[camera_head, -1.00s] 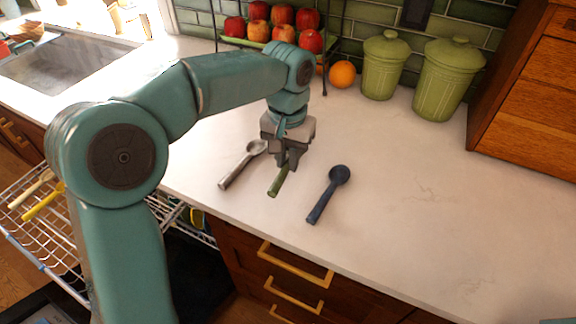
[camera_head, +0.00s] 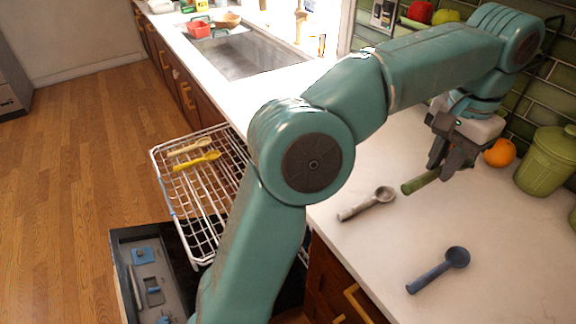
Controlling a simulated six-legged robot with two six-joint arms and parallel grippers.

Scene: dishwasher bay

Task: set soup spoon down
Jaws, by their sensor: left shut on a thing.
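The soup spoon, of which a green handle (camera_head: 420,181) shows, is in my left gripper (camera_head: 446,164) at the right. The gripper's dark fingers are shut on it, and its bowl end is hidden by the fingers. The handle points left and appears to be a little above the white counter (camera_head: 400,225). A grey spoon (camera_head: 368,203) lies on the counter to the left of and below it. A dark blue spoon (camera_head: 440,269) lies nearer the counter's front edge. My right gripper is not in view.
The pulled-out dishwasher rack (camera_head: 190,215) at the left holds a yellow spoon (camera_head: 197,161) and a pale wooden spoon (camera_head: 188,147). The sink (camera_head: 245,52) is at the back. An orange (camera_head: 499,152) and a green canister (camera_head: 548,160) stand behind the gripper.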

